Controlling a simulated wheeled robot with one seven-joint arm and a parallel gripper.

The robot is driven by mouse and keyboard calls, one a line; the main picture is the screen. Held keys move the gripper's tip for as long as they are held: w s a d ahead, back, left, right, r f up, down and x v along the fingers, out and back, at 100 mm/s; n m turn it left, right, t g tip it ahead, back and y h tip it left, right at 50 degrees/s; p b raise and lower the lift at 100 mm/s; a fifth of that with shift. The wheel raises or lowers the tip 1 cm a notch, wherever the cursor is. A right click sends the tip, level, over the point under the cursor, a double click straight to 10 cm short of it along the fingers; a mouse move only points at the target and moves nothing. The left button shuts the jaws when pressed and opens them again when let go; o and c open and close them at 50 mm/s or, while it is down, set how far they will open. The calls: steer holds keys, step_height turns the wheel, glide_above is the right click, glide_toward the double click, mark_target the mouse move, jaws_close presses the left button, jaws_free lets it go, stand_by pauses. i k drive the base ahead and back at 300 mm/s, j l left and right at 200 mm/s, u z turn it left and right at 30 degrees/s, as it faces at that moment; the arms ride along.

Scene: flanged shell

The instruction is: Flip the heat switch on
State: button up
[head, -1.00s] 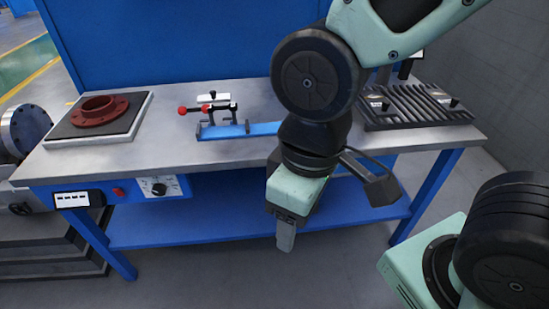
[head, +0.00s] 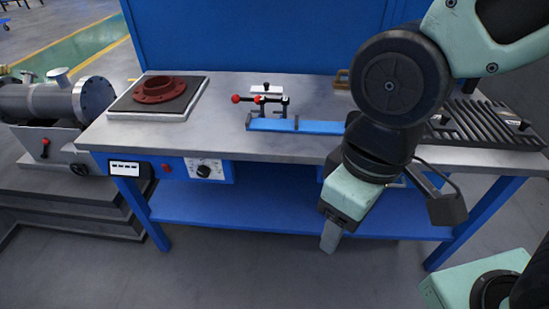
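A control panel is set in the front of the blue workbench at left. It has a white display box (head: 125,168), a small red switch (head: 166,168) and a black dial (head: 204,170) on a white plate. Which way the red switch is set is too small to tell. Above it, a red flanged part (head: 160,89) lies on a dark square plate (head: 188,95) with a pale rim. My gripper (head: 329,240) points down in front of the bench, well to the right of the panel and apart from it. Its fingers look narrow and overlap, so their opening cannot be seen.
A blue clamp fixture (head: 318,126) with red-tipped handles stands mid-bench. A dark ribbed rack (head: 470,125) lies at the right. A grey flanged cylinder (head: 50,98) stands left of the bench. The floor before the panel is clear.

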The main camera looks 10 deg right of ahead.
mark_target(166, 167)
steer(key=u, duration=1.75)
steer(key=i+j, duration=0.25)
steer(key=i, duration=0.3)
